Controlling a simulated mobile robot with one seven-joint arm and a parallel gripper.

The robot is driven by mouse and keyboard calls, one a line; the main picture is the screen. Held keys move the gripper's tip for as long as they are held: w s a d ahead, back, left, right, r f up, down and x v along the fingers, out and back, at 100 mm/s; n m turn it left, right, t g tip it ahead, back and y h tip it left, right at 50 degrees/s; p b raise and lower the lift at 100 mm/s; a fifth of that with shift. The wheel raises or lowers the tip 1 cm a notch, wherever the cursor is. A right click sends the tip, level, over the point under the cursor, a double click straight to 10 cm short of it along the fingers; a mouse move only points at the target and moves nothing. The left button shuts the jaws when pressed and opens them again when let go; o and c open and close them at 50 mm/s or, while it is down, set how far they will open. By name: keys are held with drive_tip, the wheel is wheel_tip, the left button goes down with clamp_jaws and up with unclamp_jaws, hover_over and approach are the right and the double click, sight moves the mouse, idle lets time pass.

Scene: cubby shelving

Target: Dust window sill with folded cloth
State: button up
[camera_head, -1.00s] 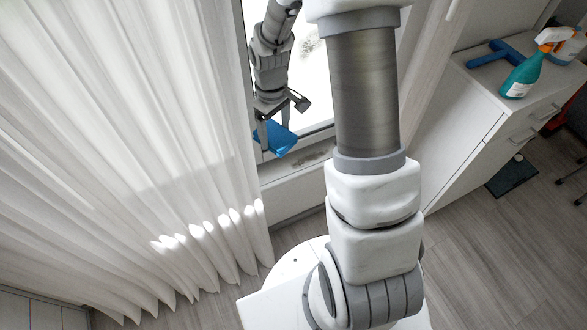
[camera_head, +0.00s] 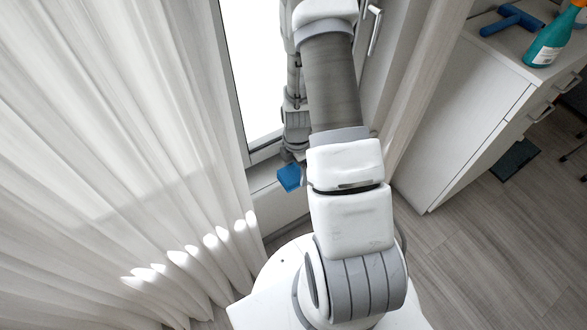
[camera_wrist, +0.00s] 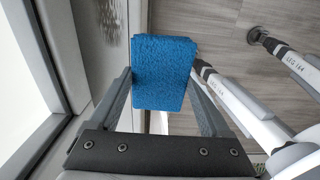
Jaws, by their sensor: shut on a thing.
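My gripper (camera_wrist: 160,88) is shut on a blue folded cloth (camera_wrist: 163,72). The cloth hangs out between the fingers in the wrist view, and its corner (camera_head: 289,177) shows beside my arm in the head view. The window sill (camera_wrist: 97,70) is a pale ledge along the window frame, left of the cloth in the wrist view. A dark dusty patch (camera_wrist: 110,18) lies on its far part. The cloth is beside the sill's room-side edge; whether it touches is unclear. My arm hides much of the sill (camera_head: 264,174) in the head view.
A white curtain (camera_head: 110,150) hangs left of the window. The window frame (camera_wrist: 60,50) rises close to my gripper. A white cabinet (camera_head: 470,110) stands right, with a teal spray bottle (camera_head: 548,42) and blue squeegee (camera_head: 512,19) on top. The wooden floor (camera_head: 470,240) is open before it.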

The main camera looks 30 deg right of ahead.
drive_tip(key=shift+w+a+f+b, duration=0.1)
drive_tip(key=shift+w+f+b, duration=0.45)
drive_tip(key=shift+w, duration=0.45)
drive_tip(key=shift+w+d+f+b, duration=0.1)
drive_tip(key=shift+w+f+b, duration=0.25)
drive_tip(key=shift+w+f, duration=0.55)
drive_tip(key=shift+w+a+f+b, duration=0.1)
drive_tip(key=shift+w+f+b, duration=0.4)
drive_tip(key=shift+w, duration=0.55)
drive_tip(key=shift+f+b, duration=0.9)
drive_tip(key=shift+f, duration=0.3)
drive_tip(key=shift+f+b, duration=0.35)
drive_tip(key=shift+f, duration=0.05)
